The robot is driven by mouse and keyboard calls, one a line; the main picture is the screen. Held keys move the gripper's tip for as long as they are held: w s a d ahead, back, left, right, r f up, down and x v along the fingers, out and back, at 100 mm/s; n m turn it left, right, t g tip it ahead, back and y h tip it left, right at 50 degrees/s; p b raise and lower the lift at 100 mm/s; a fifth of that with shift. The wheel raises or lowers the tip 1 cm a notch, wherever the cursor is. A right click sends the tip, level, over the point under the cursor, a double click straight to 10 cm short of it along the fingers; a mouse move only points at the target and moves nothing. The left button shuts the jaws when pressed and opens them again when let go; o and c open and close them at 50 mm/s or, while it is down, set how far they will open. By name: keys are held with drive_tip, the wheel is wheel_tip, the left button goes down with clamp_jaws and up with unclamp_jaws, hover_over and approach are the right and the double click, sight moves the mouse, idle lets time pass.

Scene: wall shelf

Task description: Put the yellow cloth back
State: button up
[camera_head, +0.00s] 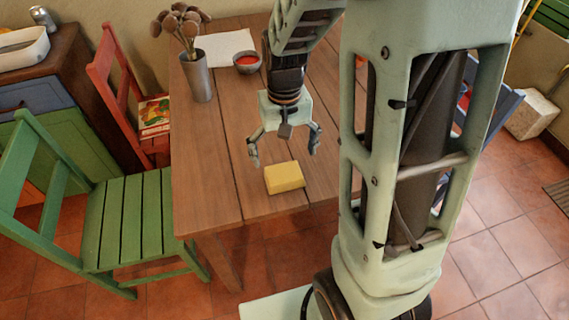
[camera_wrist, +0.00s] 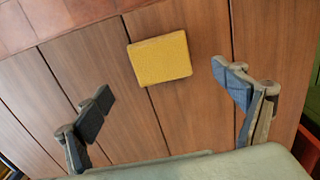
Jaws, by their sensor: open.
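The yellow cloth (camera_head: 285,177) lies folded in a flat block on the wooden table (camera_head: 215,150), near its front edge. My gripper (camera_head: 284,158) is open and empty above the table, just behind the cloth in the head view. In the wrist view the cloth (camera_wrist: 160,60) lies beyond the fingertips, between the lines of the two spread fingers of my gripper (camera_wrist: 165,95). Nothing touches the cloth except the tabletop. The whole top of the cloth is visible.
A metal vase (camera_head: 197,78) with dried stems, a bowl (camera_head: 247,63) with red contents and a white sheet (camera_head: 224,46) are at the table's back. A green chair (camera_head: 125,220) and a red chair (camera_head: 118,95) stand at left. The tabletop around the cloth is clear.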

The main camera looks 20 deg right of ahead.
sight(285, 173)
wheel_tip(285, 173, up, 4)
drive_tip(key=shift+r, duration=0.2)
idle(0.4)
